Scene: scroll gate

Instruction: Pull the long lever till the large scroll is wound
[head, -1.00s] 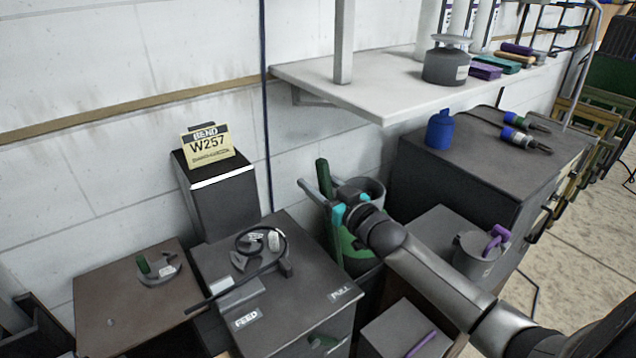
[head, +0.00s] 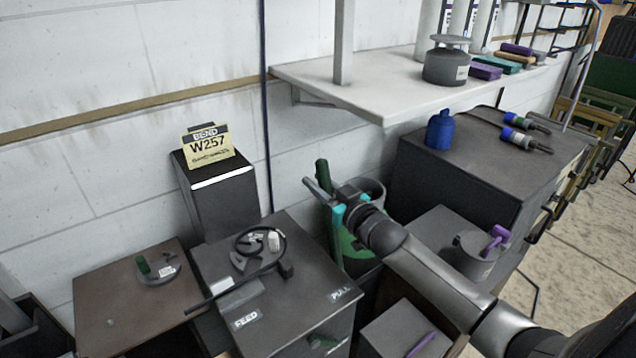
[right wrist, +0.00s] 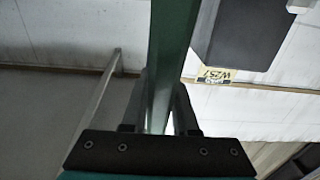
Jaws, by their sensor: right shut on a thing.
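The long green lever (head: 323,174) stands nearly upright at the right of the workbench, with a dark green top. My right gripper (head: 326,198) is shut on it just below the top. In the right wrist view the green bar (right wrist: 172,55) runs between the two fingers. The large scroll (head: 283,247) is a dark bar on the bench top, curled into a loop around a grey former, with a long straight tail to the lower left. The lever's lower end is partly hidden. My left gripper is not in view.
The bench (head: 300,305) carries FEED and PULL labels. A small green-handled piece (head: 158,268) lies on a brown board to the left. A BEND W257 sign (head: 209,147) stands behind. A green bin (head: 360,250) is close to the lever, and a white shelf (head: 380,95) overhangs behind.

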